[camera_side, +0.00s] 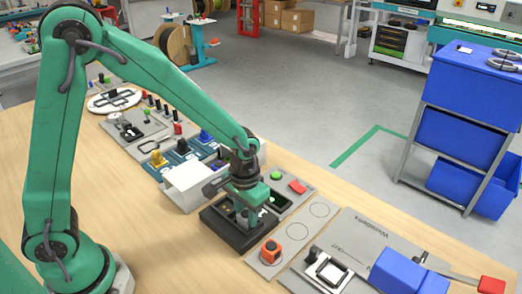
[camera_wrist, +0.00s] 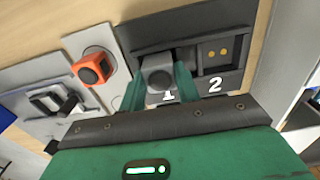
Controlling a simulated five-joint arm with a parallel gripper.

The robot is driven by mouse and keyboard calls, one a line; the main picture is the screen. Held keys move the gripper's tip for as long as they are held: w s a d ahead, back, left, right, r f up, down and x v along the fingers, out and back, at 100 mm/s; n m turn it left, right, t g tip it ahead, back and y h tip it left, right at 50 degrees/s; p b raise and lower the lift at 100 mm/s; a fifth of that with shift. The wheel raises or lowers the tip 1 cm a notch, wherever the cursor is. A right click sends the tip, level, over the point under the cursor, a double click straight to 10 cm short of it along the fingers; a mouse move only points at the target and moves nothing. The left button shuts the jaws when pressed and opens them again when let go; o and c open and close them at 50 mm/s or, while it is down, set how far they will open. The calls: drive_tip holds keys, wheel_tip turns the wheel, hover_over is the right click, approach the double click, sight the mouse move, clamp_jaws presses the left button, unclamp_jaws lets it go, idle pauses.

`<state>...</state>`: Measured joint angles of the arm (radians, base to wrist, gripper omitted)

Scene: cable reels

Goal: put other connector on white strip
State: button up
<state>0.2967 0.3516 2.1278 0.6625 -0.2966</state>
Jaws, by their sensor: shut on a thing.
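My gripper (camera_wrist: 158,88) is shut on a grey block-shaped connector (camera_wrist: 157,74) with a round dark spot on its face. The connector is at slot 1 of the black tray (camera_wrist: 140,36); I cannot tell whether it is seated or lifted. In the side view my gripper (camera_side: 246,216) points down into the tray (camera_side: 228,237), and the connector is mostly hidden. An orange connector (camera_side: 271,252) sits on a pale strip (camera_side: 310,224) with ring marks, right of the tray. It also shows in the wrist view (camera_wrist: 93,69), on a white ring.
Slot 2 (camera_wrist: 215,57) shows two gold dots. A white box (camera_side: 188,187) stands left of the tray. A panel with green and red buttons (camera_side: 297,187) lies behind it. A grey board with a blue block (camera_side: 398,275) is at the right. Two rings on the strip are bare.

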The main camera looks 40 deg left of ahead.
sight(246, 213)
drive_tip(key=shift+r, duration=3.8)
drive_tip(key=shift+w, duration=0.15)
drive_tip(key=w+d+f, duration=0.2)
drive_tip(key=w+d, duration=0.2)
drive_tip(key=w, duration=0.5)
drive_tip(key=w+d+f, duration=0.2)
drive_tip(key=w+d, duration=0.3)
drive_tip(key=w, duration=0.4)
drive_tip(key=shift+d+f, duration=0.2)
drive_tip(key=shift+d, duration=0.05)
drive_tip(key=shift+w+f, duration=0.1)
drive_tip(key=shift+f, duration=2.2)
drive_tip(key=shift+f, duration=0.3)
